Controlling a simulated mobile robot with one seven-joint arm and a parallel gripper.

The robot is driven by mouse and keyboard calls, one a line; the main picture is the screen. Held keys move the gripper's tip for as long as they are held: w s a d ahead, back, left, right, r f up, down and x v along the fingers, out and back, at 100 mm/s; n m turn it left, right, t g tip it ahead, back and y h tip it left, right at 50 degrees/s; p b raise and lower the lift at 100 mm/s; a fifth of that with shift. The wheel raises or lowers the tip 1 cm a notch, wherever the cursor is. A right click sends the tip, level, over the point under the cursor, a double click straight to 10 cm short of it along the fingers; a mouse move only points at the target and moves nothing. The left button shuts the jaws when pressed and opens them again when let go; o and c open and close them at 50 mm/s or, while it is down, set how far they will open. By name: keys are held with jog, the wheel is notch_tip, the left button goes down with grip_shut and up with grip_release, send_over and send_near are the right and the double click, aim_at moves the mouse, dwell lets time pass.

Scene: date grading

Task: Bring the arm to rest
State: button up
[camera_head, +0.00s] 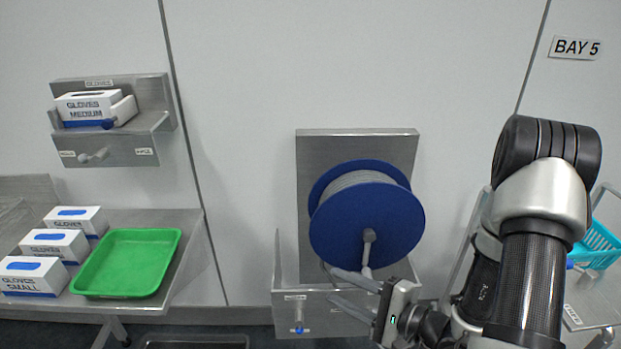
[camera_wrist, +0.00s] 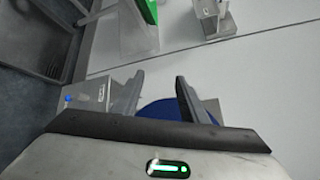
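My gripper (camera_head: 334,284) is at the lower middle of the head view, in front of the bracket below the blue spool. Its two fingers point left and stand apart, with nothing seen between them. In the wrist view my gripper (camera_wrist: 159,79) also shows its fingers spread, with part of the blue spool (camera_wrist: 158,111) behind them. My arm comes in from the right of the head view, bent at a dark elbow.
The blue spool (camera_head: 398,222) of grey line is on a metal wall bracket (camera_head: 308,165), close to my gripper. A side table (camera_head: 185,225) at left holds a green tray (camera_head: 84,281) and glove boxes (camera_head: 55,243). A turquoise basket (camera_head: 597,246) is behind my arm.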

jog(key=s+a+r+n+g+h+p, duration=0.1)
jog(key=s+a+r+n+g, duration=0.2)
jog(key=s+r+n+g, duration=0.3)
jog(key=s+a+r+n+g+p, duration=0.1)
jog(key=s+a+r+n+g, duration=0.25)
jog(key=s+r, duration=0.4)
jog(key=s+d+r+n+t+h+p, duration=0.2)
jog(key=d+r+t+h, duration=0.3)
jog(key=d+r+h, duration=0.6)
jog(key=shift+d+r+n, duration=0.55)
jog(key=shift+d+r, duration=0.35)
jog(key=shift+d, duration=0.05)
